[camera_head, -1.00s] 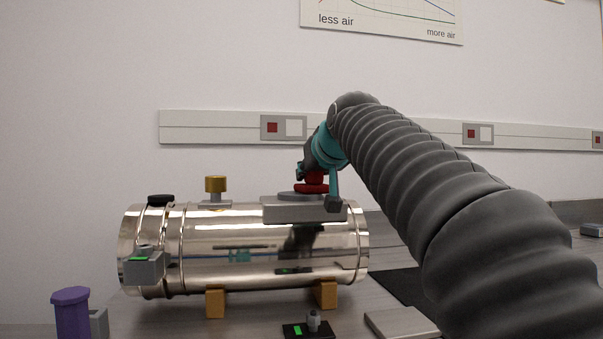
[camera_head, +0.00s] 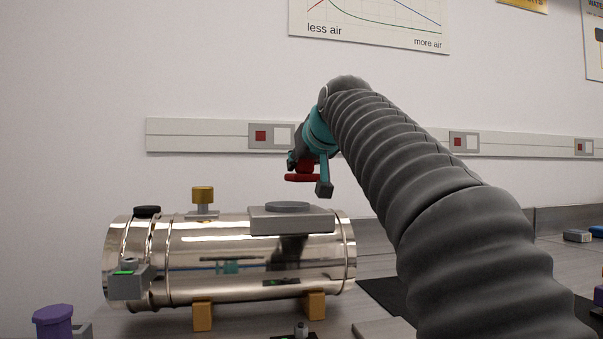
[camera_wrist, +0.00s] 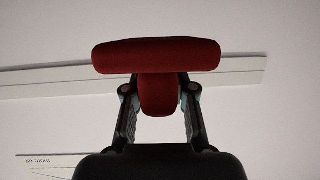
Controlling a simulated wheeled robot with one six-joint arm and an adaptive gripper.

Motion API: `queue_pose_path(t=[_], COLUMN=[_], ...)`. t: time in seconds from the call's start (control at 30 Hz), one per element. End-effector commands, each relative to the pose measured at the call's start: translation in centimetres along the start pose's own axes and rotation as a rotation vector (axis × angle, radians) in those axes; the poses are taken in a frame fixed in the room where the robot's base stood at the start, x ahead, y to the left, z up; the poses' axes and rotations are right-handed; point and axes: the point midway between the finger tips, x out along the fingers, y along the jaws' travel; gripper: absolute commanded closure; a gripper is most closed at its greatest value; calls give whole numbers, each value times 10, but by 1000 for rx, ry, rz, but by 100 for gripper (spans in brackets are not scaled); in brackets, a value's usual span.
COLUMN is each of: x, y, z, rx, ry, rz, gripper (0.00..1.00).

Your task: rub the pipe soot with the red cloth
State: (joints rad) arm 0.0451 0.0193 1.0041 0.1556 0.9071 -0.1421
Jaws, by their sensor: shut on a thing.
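The red cloth (camera_head: 302,178) is in my gripper (camera_head: 307,165), above the grey block on the metal chamber and apart from it. In the wrist view the cloth (camera_wrist: 157,55) looks like a broad, rounded red pad with a narrower grip. My gripper (camera_wrist: 158,92) is shut on that grip, a finger at each side. The shiny metal cylinder (camera_head: 235,260) lies on its side; I cannot tell whether it is the pipe. I cannot make out any soot on it.
A grey block (camera_head: 290,222) with a round disc, a brass knob (camera_head: 203,194) and a black cap (camera_head: 147,211) sit on top of the cylinder. Orange supports (camera_head: 314,305) hold it. A purple-topped piece (camera_head: 53,321) stands at front left.

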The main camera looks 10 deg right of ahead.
Motion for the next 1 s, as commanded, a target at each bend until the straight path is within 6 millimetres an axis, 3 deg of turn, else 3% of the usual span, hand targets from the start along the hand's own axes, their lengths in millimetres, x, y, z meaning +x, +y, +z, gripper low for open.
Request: queue_pose_path(t=[0.2, 0.6, 1.0], x=[-5, -6, -16], y=[0, 0, 0], z=[-14, -18, -44], rx=[0, 0, 0], ry=[1, 1, 2], rz=[0, 0, 0], gripper=[100, 100, 100])
